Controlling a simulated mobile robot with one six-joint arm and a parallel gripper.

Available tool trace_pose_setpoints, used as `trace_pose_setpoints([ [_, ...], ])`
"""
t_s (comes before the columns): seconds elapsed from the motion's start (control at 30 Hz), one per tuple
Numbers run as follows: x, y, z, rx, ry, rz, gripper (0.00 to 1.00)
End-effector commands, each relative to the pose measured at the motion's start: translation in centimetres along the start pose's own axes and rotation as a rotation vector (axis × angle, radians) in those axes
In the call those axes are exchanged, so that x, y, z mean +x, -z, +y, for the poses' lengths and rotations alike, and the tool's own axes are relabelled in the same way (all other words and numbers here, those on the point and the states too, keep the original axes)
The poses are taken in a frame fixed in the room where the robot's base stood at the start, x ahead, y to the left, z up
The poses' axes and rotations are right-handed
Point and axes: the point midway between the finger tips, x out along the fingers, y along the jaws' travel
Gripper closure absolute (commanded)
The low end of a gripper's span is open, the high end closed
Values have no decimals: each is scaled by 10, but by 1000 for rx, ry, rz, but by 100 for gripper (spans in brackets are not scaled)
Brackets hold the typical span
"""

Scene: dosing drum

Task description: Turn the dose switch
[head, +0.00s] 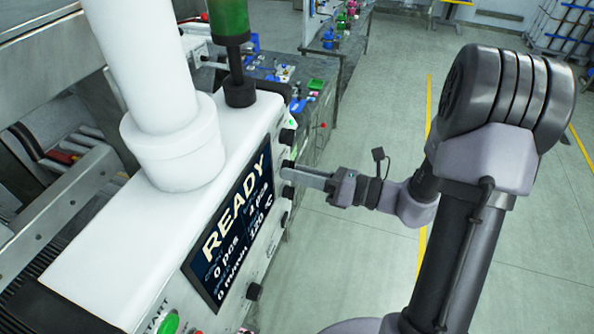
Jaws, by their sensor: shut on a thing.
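The white dosing machine (130,255) fills the left of the head view, its screen (236,232) reading READY. A column of black knobs runs down the panel's right edge. My gripper (290,173) reaches in from the right, level with the upper part of the screen. Its fingers are shut on the dose switch (287,164), one of these knobs, which they mostly hide. The switch's angle cannot be made out. One black knob (288,136) shows just above the fingers, another (288,192) just below.
A white column (145,65) and a green-and-black signal tower (230,30) stand on the machine. A green START button (169,322) is at the bottom. A bench (325,100) with coloured parts stands behind. Open floor with yellow lines (424,235) lies to the right.

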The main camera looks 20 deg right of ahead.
Motion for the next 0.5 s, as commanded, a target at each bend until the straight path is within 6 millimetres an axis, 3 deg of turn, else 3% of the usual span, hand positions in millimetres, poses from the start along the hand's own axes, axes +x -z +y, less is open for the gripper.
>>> trace_pose_setpoints([
  [0.2,0,0,0,1,0,0,100],
  [0.23,0,0,0,1,0,0,70],
  [0.3,0,0,0,1,0,0,56],
  [0.33,0,0,0,1,0,0,50],
  [0.5,0,0,0,0,0,0,50],
])
